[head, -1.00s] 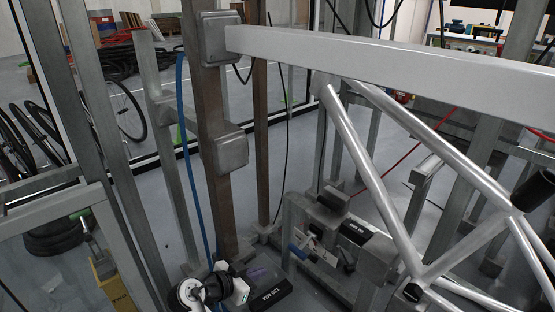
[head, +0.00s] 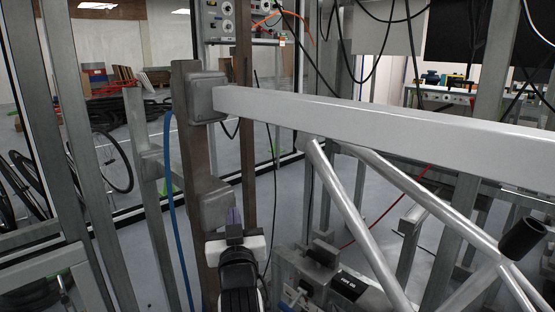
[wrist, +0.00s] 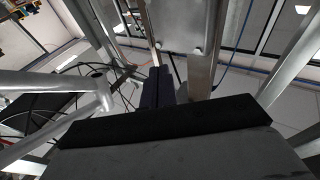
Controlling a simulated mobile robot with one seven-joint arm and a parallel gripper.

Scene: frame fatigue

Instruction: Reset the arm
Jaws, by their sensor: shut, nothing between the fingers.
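My gripper (head: 235,217) shows at the lower middle of the head view, on top of my black and white wrist. It points up, in front of the brown upright post (head: 192,147) and just beside the lower grey block (head: 207,201). Its dark purplish fingers are together with nothing between them. In the wrist view the gripper's fingers (wrist: 159,84) are close together at the centre, below a metal post. Whether the gripper touches the post or block cannot be told.
A thick horizontal silver beam (head: 370,118) crosses above and right of my gripper. Diagonal silver tubes (head: 350,215) stand to the right. A blue hose (head: 172,215) hangs left of the post. A grey clamp fixture (head: 325,272) stands low to the right.

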